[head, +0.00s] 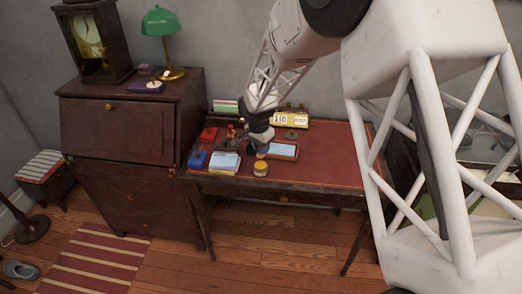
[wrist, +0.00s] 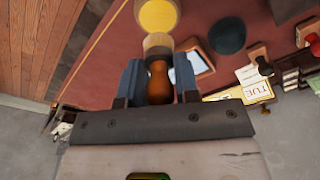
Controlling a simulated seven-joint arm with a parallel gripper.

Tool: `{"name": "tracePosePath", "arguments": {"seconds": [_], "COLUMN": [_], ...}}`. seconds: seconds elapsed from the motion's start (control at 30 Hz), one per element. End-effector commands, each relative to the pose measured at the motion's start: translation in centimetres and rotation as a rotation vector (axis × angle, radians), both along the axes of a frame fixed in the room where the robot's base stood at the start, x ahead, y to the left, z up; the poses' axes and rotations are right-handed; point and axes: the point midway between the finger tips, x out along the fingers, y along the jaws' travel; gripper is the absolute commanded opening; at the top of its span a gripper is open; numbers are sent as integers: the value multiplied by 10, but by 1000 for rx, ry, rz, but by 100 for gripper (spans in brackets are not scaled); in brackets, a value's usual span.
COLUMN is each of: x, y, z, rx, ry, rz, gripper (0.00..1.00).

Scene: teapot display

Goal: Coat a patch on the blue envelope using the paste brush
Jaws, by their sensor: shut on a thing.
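My gripper (head: 261,146) is low over the red-topped desk. In the wrist view, my gripper (wrist: 158,82) is shut on the brown wooden handle of the paste brush (wrist: 158,80). The brush's pale end points at a round yellow paste jar (wrist: 158,14). I cannot tell whether the bristles touch the paste. The jar (head: 261,169) stands near the desk's front edge in the head view. A pale blue envelope (head: 283,150) lies on a brown-edged tray right of my gripper. It is partly visible in the wrist view (wrist: 201,62).
A stack of pale papers (head: 224,164) and a blue item (head: 197,159) lie left of my gripper. A red item (head: 208,134) sits behind them. A yellow calendar (head: 290,119) stands at the back. The right part of the desk top (head: 335,150) is clear.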

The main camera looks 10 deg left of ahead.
Motion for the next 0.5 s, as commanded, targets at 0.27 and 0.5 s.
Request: {"name": "tracePosePath", "arguments": {"seconds": [0.27,0.5], "x": [0,0], "y": [0,0], "z": [16,21], "rx": [0,0], "ry": [-1,0], "rz": [0,0], "gripper": [6,6]}}
